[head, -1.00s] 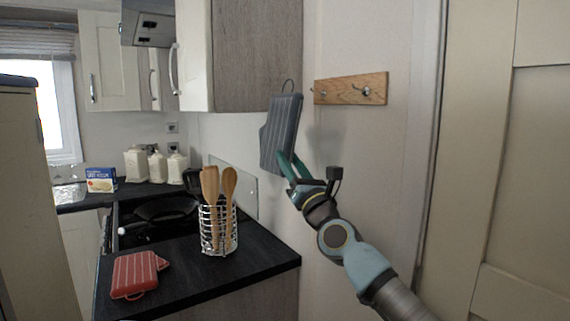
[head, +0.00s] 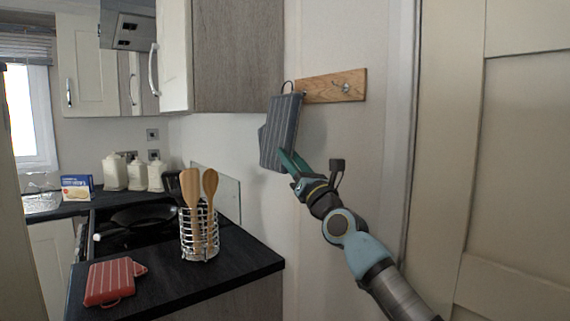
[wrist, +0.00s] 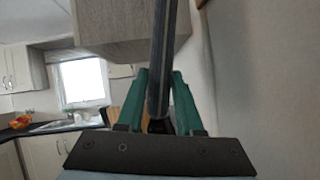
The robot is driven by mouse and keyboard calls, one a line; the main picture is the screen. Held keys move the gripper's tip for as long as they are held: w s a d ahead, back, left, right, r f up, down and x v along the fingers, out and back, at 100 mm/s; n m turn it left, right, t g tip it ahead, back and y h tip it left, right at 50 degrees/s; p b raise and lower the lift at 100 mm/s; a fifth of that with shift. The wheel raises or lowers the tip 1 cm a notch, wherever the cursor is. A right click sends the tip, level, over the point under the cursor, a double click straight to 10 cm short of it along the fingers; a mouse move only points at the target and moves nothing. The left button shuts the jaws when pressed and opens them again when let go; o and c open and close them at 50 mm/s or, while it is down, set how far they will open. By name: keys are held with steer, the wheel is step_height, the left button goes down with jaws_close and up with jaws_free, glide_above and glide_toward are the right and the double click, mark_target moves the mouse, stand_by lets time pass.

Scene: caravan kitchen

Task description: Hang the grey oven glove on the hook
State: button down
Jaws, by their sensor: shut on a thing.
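The grey oven glove (head: 281,132) hangs upright in my gripper (head: 287,161), which is shut on its lower right part. In the wrist view the glove (wrist: 160,62) shows edge-on between the green fingers of my gripper (wrist: 158,98). The glove's dark loop stands up at its top, beside the left end of the wooden hook rail (head: 325,86). One metal hook (head: 344,87) shows clear and empty on the right of the rail. The left hook is mostly hidden behind the glove's upper corner; I cannot tell whether the loop is around it.
A red oven glove (head: 110,282) lies on the dark counter (head: 160,285) near a wire utensil holder (head: 199,238) with wooden spoons. A wall cupboard (head: 238,55) is just left of the glove. A door (head: 520,160) stands at the right.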

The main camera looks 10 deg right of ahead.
steer(key=shift+w+d+f+b, duration=0.35)
steer(key=shift+d+b, duration=0.3)
steer(key=shift+b, duration=0.25)
steer(key=shift+w+d+f+b, duration=0.25)
steer(key=shift+d+f+b, duration=0.15)
steer(key=shift+d+b, duration=0.35)
steer(key=shift+c, duration=2.4)
jaws_free()
steer(key=shift+f, duration=0.1)
